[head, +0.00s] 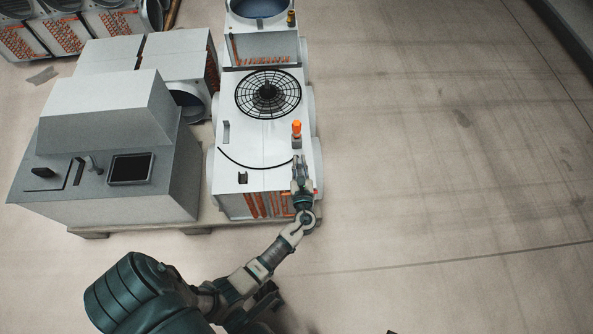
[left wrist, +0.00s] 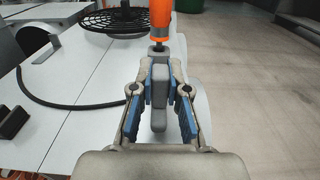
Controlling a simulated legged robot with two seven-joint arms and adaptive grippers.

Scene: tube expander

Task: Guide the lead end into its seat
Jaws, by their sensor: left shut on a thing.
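My left gripper (head: 302,168) is over the front right part of the white machine's top. In the left wrist view its fingers (left wrist: 159,78) are shut on a grey block (left wrist: 158,102), which looks like the lead end. The black lead (head: 250,166) curves over the white top toward the gripper; in the left wrist view the lead (left wrist: 75,104) passes behind the left finger, so its join to the block is hidden. An orange-topped part (head: 297,127) stands just beyond the fingertips; it also shows in the left wrist view (left wrist: 160,15). I cannot tell which part is the seat. My right gripper is not in view.
A black fan grille (head: 268,94) lies beyond on the white machine (head: 238,104). A small dark block (head: 243,178) and a grey bracket (head: 226,132) stand to the left. A grey console (head: 110,135) is farther left. The floor at right is clear.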

